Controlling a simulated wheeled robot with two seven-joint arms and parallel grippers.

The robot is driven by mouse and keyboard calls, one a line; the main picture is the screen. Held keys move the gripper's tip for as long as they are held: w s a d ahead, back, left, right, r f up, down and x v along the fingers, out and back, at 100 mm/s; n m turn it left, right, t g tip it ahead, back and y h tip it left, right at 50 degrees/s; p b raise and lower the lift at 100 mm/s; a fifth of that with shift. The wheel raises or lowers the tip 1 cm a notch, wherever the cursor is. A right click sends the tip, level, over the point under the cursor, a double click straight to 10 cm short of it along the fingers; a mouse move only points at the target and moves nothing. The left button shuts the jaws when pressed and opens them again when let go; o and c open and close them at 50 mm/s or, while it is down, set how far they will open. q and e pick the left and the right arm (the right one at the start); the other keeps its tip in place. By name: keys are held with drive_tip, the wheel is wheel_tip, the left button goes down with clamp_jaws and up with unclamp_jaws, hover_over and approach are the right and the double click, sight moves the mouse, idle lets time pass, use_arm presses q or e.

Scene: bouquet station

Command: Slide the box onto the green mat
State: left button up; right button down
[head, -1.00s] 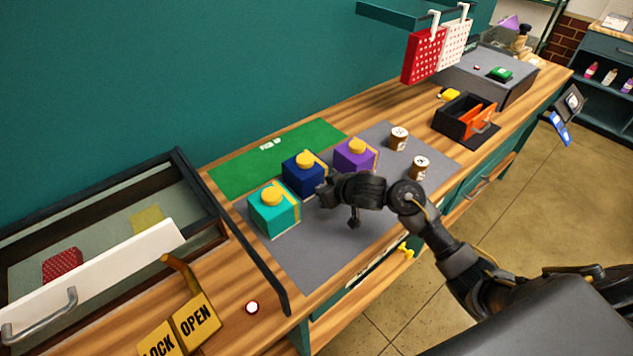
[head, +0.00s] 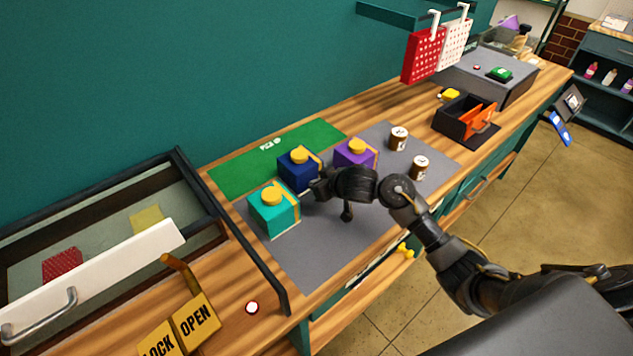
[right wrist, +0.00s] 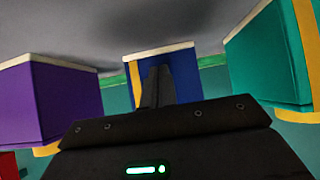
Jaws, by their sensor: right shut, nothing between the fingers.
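A navy blue box (head: 294,174) with a yellow ribbon and round yellow top stands upright at the near edge of the green mat (head: 235,176). How much of its base is on the mat is hidden. My right gripper (head: 317,187) is shut and empty, at the box's near face. In the right wrist view its fingers (right wrist: 158,86) point at the blue box (right wrist: 184,80) and look close to or touching it; I cannot tell which. A teal box (head: 272,214) is left of it and a purple box (head: 350,159) right, both on the grey surface. My left gripper is out of view.
Two brown-and-white jars (head: 399,139) stand right of the purple box. A black tray with orange dividers (head: 460,117) is farther right. A glass-topped case (head: 160,237) is at left, with OPEN and LOCK signs (head: 196,321) nearby. The grey surface (head: 310,250) in front is clear.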

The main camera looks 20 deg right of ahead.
sight(311, 176)
drive_tip(key=shift+w+a, duration=0.35)
drive_tip(key=shift+w, duration=0.55)
drive_tip(key=shift+w+a, duration=0.3)
drive_tip(key=shift+w, duration=0.6)
drive_tip(key=shift+w, duration=0.1)
drive_tip(key=shift+w+a+b, duration=0.3)
drive_tip(key=shift+w+b, duration=0.05)
drive_tip(key=shift+w, duration=0.55)
drive_tip(key=shift+w+a+b, duration=0.3)
drive_tip(key=shift+w, duration=0.6)
drive_tip(key=shift+w+a+b, duration=0.2)
drive_tip(key=shift+w, duration=0.45)
drive_tip(key=shift+w+a+b, duration=0.25)
drive_tip(key=shift+w, duration=0.35)
drive_tip(key=shift+w+a+b, duration=0.2)
drive_tip(key=shift+w, duration=0.45)
drive_tip(key=shift+w, duration=0.15)
